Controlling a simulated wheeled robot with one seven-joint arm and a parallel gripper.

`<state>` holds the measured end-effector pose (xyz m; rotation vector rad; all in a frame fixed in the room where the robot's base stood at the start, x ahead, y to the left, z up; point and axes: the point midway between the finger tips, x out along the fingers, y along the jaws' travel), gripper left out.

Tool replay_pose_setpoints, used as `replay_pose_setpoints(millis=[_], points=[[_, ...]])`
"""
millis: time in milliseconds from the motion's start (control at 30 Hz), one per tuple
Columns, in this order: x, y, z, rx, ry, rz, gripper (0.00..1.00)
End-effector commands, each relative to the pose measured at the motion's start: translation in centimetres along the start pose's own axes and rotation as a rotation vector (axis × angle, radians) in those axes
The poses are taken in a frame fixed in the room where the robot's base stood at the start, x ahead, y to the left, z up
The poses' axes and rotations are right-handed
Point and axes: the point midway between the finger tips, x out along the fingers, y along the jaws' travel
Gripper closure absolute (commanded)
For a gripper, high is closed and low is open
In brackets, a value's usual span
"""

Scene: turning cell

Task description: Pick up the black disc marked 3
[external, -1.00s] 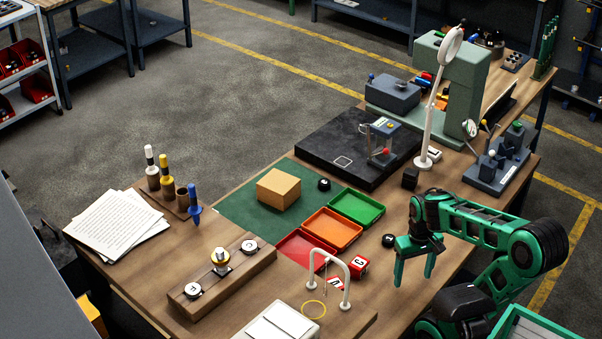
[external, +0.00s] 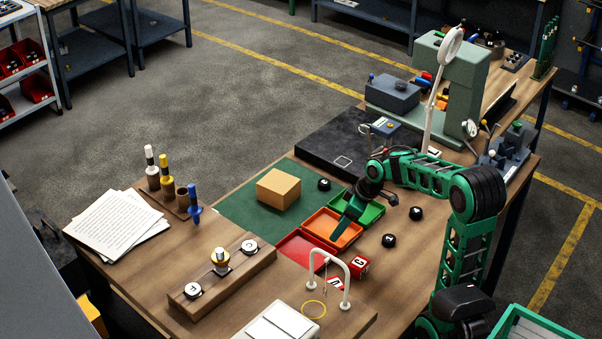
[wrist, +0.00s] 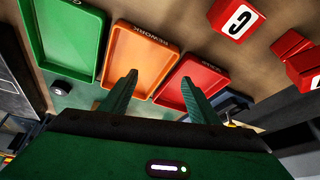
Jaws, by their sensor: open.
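Three black discs show in the external view. One disc (external: 324,184) lies on the green mat (external: 240,212) behind the trays, and two more, a disc (external: 388,240) and another disc (external: 415,213), lie on the bare wood right of the trays. Their marks are too small to read, so I cannot tell which is 3. In the wrist view a black disc (wrist: 61,88) shows beyond the green tray. My gripper (external: 338,238) is open and empty, pointing down above the orange tray. Its spread fingers (wrist: 158,76) also show in the wrist view.
The green tray (external: 372,216), orange tray (external: 318,212) and red tray (external: 292,235) stand in a row. A cardboard box (external: 278,189) sits on the mat. A red block (external: 358,266) and a white arch (external: 347,290) stand in front. A dark slab (external: 320,140) lies behind.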

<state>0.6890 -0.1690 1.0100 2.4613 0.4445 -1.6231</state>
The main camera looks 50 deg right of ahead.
Motion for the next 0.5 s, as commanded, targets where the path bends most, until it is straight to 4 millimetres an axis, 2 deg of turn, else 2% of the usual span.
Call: replay_pose_setpoints(millis=[33, 100, 233, 400, 500], points=[[1.0, 2.0, -0.8, -0.008, 0.048, -0.009, 0.44], [2.0, 4.5, -2.1, -0.023, 0.134, -0.016, 0.44], [3.2, 9.7, -3.3, -0.015, 0.303, -0.009, 0.44], [3.1, 17.0, -3.2, 0.029, 0.521, 0.044, 0.44], [2.6, 20.2, -2.6, 0.057, 0.617, 0.08, 0.44]])
